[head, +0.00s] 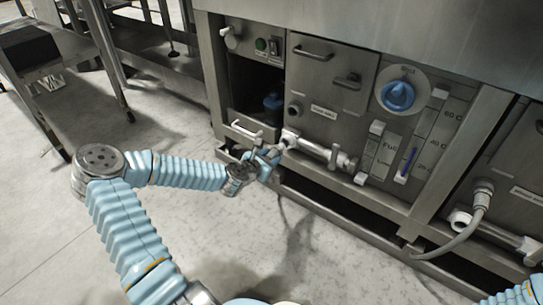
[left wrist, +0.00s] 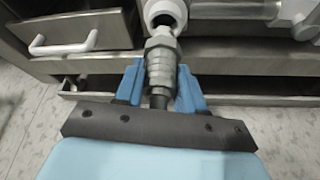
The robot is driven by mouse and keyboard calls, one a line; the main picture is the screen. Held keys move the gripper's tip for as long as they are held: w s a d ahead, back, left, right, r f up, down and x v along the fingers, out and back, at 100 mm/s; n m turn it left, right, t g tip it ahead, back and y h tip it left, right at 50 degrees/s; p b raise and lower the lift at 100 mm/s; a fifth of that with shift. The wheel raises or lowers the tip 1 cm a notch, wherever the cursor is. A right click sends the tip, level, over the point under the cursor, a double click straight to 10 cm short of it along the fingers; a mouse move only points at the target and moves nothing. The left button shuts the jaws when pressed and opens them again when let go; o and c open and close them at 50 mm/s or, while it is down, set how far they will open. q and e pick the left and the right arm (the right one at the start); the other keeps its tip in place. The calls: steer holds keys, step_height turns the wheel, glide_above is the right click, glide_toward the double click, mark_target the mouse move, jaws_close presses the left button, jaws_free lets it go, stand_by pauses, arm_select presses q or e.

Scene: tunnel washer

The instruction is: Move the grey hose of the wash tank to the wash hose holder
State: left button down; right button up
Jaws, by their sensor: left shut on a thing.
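My left gripper (head: 268,158) is at the front of the washer, left of centre. Its blue fingers (left wrist: 160,88) are shut on the ribbed metal end fitting of the grey hose (left wrist: 160,62). The fitting points at a white round pipe opening (left wrist: 165,14) on the front and is close to or touching it; I cannot tell if it is seated. The rest of this hose is mostly hidden by the gripper. I cannot make out which part is the wash hose holder. My right gripper is not in view.
A white-and-metal pipe (head: 320,150) runs right from the held fitting. A second grey hose (head: 462,238) hangs from a fitting on the right panel. A blue dial (head: 397,95) and drawer handles stick out above. The floor (head: 190,225) at left is clear.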

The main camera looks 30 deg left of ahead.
arm_select(q)
steer(key=shift+s+a, duration=0.1)
steer(key=shift+s, duration=0.7)
